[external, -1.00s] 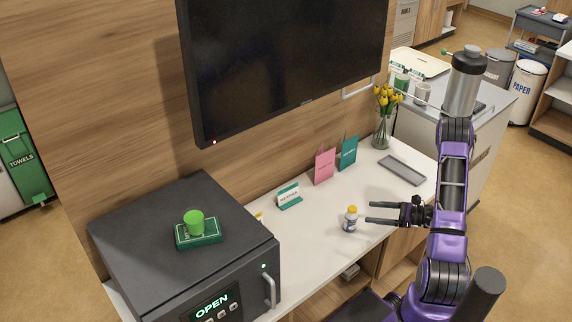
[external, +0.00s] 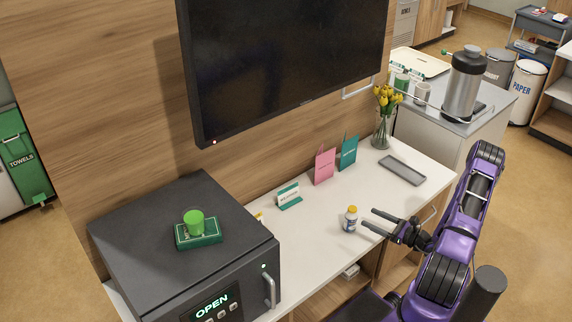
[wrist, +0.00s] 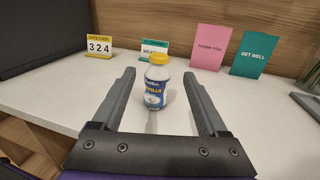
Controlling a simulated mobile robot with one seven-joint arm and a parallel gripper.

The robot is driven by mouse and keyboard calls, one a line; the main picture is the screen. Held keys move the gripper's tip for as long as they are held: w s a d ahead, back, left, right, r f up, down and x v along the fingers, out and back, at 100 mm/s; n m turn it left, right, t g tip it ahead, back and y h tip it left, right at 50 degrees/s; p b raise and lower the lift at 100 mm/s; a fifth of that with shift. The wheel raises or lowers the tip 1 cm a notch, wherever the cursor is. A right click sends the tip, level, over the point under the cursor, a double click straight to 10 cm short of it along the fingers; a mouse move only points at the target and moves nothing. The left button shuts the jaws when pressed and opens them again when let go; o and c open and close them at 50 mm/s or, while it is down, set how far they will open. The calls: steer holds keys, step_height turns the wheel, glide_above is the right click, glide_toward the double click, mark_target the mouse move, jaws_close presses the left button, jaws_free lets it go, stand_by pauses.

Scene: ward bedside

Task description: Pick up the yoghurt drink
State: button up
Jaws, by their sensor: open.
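The yoghurt drink (external: 350,219) is a small bottle with a yellow-orange cap and a blue and white label. It stands upright on the white counter (external: 322,232), near its front edge. In the wrist view the bottle (wrist: 157,82) shows between the finger lines, beyond the palm. My gripper (external: 367,220) is open and empty, just to the right of the bottle in the external view. Its fingers (wrist: 158,85) point toward the bottle on either side in the wrist view. I cannot tell whether the fingertips reach level with it. Nothing hides the bottle.
Behind the bottle stand a small teal-and-white sign (external: 289,196), a pink card (external: 324,166) and a teal card (external: 348,153). A grey tray (external: 402,170) and a flower vase (external: 382,130) are at the right. A black safe-like box (external: 180,250) is at the left.

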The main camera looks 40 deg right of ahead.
mark_target(352, 208)
steer(key=x, duration=0.3)
steer(key=shift+w, duration=0.15)
steer(key=shift+r+x, duration=0.15)
steer(key=shift+x, duration=1.2)
steer(key=shift+r+x, duration=0.15)
steer(key=shift+x, duration=1.2)
steer(key=shift+a, duration=0.1)
jaws_close()
